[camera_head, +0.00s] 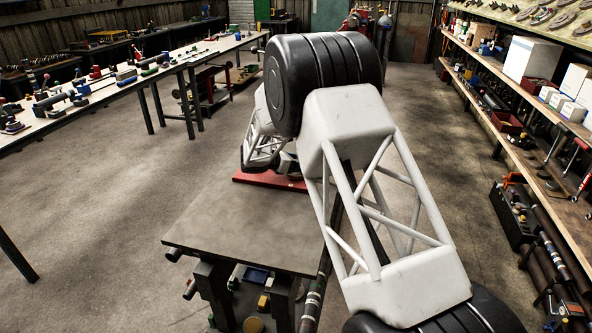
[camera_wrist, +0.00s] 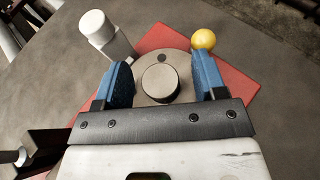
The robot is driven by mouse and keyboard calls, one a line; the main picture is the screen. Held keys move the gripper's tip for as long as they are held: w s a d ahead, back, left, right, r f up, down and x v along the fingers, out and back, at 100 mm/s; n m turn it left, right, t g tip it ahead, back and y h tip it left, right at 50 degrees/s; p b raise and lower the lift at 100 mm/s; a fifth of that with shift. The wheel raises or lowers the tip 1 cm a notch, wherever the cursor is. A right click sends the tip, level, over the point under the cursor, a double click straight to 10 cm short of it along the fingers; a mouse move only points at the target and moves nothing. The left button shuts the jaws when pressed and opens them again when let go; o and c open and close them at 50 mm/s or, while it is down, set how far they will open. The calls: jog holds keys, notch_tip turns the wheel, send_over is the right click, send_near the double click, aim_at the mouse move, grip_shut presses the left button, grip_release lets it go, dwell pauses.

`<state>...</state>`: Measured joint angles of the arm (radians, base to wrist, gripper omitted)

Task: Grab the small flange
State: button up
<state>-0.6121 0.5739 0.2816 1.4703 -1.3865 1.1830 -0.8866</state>
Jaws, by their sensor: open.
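In the wrist view, a grey-brown round flange (camera_wrist: 171,69) with a raised round hub sits over a red mat (camera_wrist: 235,86). My gripper (camera_wrist: 163,75) has two blue fingers, one on the left and one on the right of the flange. The fingers are apart, with the flange showing between them; I cannot tell whether either finger touches it. In the head view the red mat (camera_head: 262,181) shows at the far end of the grey table (camera_head: 235,220). My arm hides the flange and the gripper fingers there.
A white cylinder on a pale block (camera_wrist: 100,32) stands left of the flange, close to the left finger. A yellow ball (camera_wrist: 204,40) is beside the right finger. The near part of the table is clear. Shelves (camera_head: 530,110) run along the right wall.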

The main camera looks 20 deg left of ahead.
dwell(0.3)
jog(key=c, duration=1.2)
grip_shut()
jog(key=shift+r, duration=0.2)
jog(key=shift+r, duration=0.75)
notch_tip(320, 180, up, 2)
jog(key=s+d, duration=0.3)
jog(key=s, duration=0.4)
jog(key=s+d+r, duration=0.1)
jog(key=s+d, duration=0.2)
jog(key=s, duration=0.4)
jog(key=shift+s+d, duration=0.2)
jog(key=shift+d, duration=0.2)
jog(key=shift+r, duration=0.1)
